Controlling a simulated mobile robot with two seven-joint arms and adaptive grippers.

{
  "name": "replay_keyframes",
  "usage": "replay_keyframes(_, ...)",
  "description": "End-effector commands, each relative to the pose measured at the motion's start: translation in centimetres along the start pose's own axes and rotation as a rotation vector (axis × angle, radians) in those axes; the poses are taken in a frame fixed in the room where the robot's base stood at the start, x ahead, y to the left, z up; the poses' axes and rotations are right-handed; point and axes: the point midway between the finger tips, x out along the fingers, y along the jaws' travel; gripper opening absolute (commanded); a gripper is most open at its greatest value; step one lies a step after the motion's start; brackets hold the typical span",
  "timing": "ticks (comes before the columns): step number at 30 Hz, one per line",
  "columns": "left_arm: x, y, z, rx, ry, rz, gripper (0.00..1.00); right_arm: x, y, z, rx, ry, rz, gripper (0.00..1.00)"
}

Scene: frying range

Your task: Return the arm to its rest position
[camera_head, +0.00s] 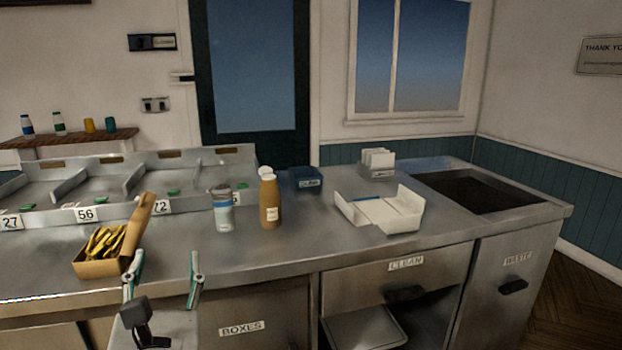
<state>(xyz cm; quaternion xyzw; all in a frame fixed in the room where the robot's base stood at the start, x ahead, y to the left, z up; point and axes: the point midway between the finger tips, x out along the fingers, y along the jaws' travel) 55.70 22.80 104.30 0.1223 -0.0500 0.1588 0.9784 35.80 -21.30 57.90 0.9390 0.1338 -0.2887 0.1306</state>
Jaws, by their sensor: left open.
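My left gripper (163,279) shows at the lower left, in front of the counter's front edge. Its two fingers stand apart with nothing between them. An open cardboard box of fries (106,243) sits on the counter just behind and left of the gripper, apart from the right finger; the left finger overlaps its corner in the view, and I cannot tell if they touch. My right gripper is not in view.
On the steel counter (300,250) stand a shaker (222,209), a brown bottle (269,202), a dark blue container (306,179) and an open white box (382,210). A sunken basin (480,190) is at right. Numbered slots (120,180) line the back left. The CLEAN compartment (395,300) below is open.

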Motion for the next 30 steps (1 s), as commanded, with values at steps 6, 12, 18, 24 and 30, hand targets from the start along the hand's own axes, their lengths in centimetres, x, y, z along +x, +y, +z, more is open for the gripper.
replay_keyframes(6,-1.2,3.8,1.2,0.517,-0.180,0.215,0.49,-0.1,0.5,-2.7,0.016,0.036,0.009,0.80)
replay_keyframes(12,-4.6,-0.1,-0.1,1.226,-0.392,0.235,0.49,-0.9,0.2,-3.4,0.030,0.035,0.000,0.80)
replay_keyframes(18,-9.4,-7.5,-9.8,1.919,-0.609,-0.005,0.49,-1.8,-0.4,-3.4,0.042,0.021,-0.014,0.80)
replay_keyframes(24,-15.3,-10.0,-22.1,2.388,-0.783,-0.343,0.49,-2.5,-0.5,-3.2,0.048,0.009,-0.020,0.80)
replay_keyframes(30,-21.7,-8.1,-32.6,2.699,-0.932,-0.702,0.49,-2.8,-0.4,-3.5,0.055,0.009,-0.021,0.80)
